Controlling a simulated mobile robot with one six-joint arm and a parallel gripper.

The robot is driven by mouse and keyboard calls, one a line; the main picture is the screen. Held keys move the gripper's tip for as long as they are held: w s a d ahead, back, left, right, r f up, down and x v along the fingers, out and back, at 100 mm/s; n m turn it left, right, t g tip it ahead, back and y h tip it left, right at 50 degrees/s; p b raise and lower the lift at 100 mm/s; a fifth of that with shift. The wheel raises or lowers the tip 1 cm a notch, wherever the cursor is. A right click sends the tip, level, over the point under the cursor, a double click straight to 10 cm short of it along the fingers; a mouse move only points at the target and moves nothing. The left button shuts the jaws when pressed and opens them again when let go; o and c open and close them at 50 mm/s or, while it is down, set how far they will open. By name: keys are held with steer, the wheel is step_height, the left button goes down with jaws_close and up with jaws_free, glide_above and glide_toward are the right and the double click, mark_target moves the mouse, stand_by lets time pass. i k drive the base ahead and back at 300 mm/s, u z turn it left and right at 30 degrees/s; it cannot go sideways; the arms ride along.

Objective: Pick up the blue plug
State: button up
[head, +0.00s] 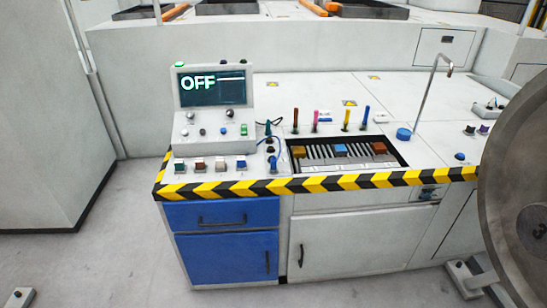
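A small upright blue piece (274,163), which looks like the blue plug, stands near the front edge of the white console top, right of the row of push buttons. A dark connector with a thin cable (268,129) is behind it, beside the screen box. Other blue things are a blue block (340,149) in the recessed tray, a blue round cap (403,133) to its right, and a blue upright stick (366,116) behind the tray. Which of these is the plug is hard to tell at this size. My gripper is not in view.
A screen box (213,88) reading OFF stands at the left. A striped yellow-black edge (320,184) runs along the console front. A bent metal rod (427,95) rises at the right. A large metal wheel (520,190) fills the right side. The floor at front left is mostly clear.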

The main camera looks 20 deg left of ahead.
mark_target(272, 161)
steer(key=u, duration=0.05)
steer(key=i, duration=1.05)
steer(key=z, duration=0.2)
steer(key=k, duration=0.2)
steer(key=u, duration=2.75)
steer(key=k, duration=0.15)
steer(key=u, duration=1.1)
